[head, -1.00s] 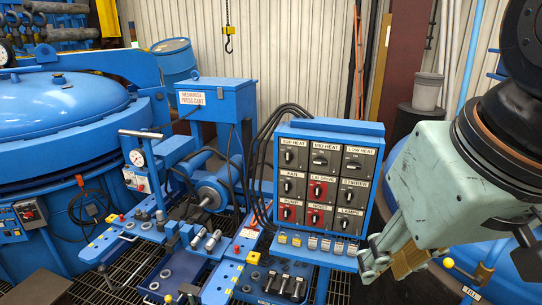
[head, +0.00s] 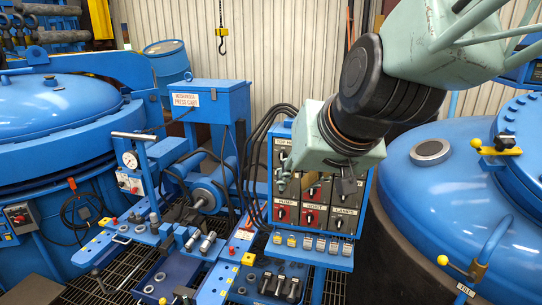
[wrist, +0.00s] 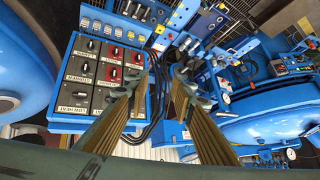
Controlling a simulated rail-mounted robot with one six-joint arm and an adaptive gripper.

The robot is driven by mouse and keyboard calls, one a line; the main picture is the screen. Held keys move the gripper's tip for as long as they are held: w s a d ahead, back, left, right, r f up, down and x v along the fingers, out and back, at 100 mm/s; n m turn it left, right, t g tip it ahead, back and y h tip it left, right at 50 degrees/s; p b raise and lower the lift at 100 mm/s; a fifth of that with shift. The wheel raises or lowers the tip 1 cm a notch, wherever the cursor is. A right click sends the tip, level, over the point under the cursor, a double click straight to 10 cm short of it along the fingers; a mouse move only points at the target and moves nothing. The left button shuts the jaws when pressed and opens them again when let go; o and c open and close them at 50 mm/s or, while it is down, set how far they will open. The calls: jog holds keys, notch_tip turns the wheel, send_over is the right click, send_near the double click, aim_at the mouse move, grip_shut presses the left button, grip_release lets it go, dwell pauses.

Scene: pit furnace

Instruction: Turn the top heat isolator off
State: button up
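The control panel (head: 290,125) is a blue box of dark isolators with rotary knobs. The top heat isolator (head: 282,155) is at its upper left, and only its left part shows beside my gripper. My gripper (head: 313,186) hangs in front of the panel and hides most of the upper and middle rows. In the wrist view my gripper (wrist: 161,76) is open and empty, its two fingers apart. There the panel (wrist: 64,122) appears upside down, and the near finger covers the top heat corner. I cannot tell the top heat knob's angle or whether a finger touches it.
Black cables (head: 252,165) arch along the panel's left side. The press cart box (head: 212,100) stands behind left. A bench with fittings (head: 270,285) lies below. A blue furnace lid (head: 445,190) is at right, with yellow-knobbed handles. A hook (head: 221,45) hangs behind.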

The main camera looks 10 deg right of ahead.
jog(key=w+a+f+m+t+h, duration=0.1)
jog(key=w+a+f+m+t, duration=0.15)
jog(key=w, duration=1.35)
jog(key=m+t+h+b, duration=0.2)
jog(key=t+h, duration=0.3)
jog(key=h, duration=0.2)
send_near(281, 153)
jog(key=shift+v, duration=2.1)
jog(key=shift+a+f+n+t+h, duration=0.25)
jog(key=shift+f+t+h, duration=0.1)
jog(key=shift+f, duration=0.3)
jog(key=shift+s, duration=0.1)
jog(key=shift+d, duration=0.15)
jog(key=shift+x, duration=6.9)
jog(key=shift+r, duration=0.1)
